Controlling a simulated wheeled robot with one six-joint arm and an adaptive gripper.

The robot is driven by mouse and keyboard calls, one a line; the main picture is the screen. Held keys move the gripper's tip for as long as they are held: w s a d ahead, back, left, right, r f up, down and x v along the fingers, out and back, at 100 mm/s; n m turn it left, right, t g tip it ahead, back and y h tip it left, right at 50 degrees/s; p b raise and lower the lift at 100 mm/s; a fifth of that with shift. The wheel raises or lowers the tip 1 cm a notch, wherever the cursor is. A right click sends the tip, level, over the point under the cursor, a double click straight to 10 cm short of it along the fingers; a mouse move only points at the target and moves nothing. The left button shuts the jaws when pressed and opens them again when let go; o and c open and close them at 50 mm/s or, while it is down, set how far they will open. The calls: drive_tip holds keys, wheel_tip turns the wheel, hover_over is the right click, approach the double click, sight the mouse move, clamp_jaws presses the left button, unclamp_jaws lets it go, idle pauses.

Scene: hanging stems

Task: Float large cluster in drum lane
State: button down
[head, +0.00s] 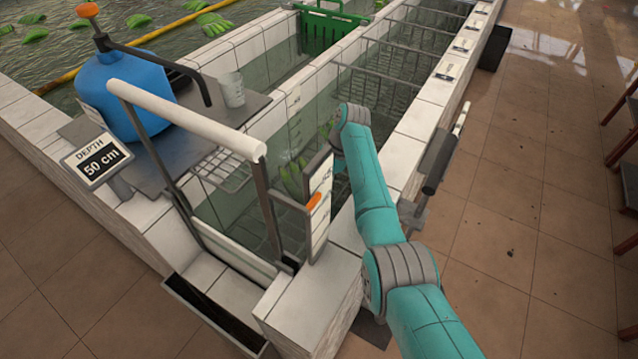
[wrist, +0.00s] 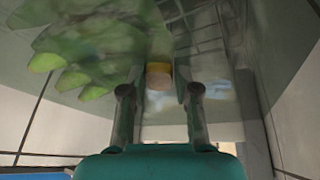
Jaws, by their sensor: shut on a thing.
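The large cluster, green bananas (head: 291,180), shows in the head view at the near end of the tiled water trough, partly hidden by the gauge post and my arm. In the wrist view the cluster (wrist: 95,55) spreads to the left, blurred, its lower tips clearer. My gripper (wrist: 160,92) has its fingers either side of a tan cut end with a yellow band and is shut on the cluster; the exact contact is blurred. The blue drum (head: 125,95) stands on a grey shelf at the left of the trough.
A white-topped gate frame (head: 190,122) and a gauge post with an orange marker (head: 319,200) stand close to my arm. Wire dividers (head: 400,55) cross the right lane.

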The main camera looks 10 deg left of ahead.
drive_tip(key=shift+f, duration=0.65)
idle(0.3)
drive_tip(key=c, duration=0.8)
unclamp_jaws()
drive_tip(key=shift+o, duration=0.2)
drive_tip(key=shift+f, duration=0.1)
drive_tip(key=v, duration=1.2)
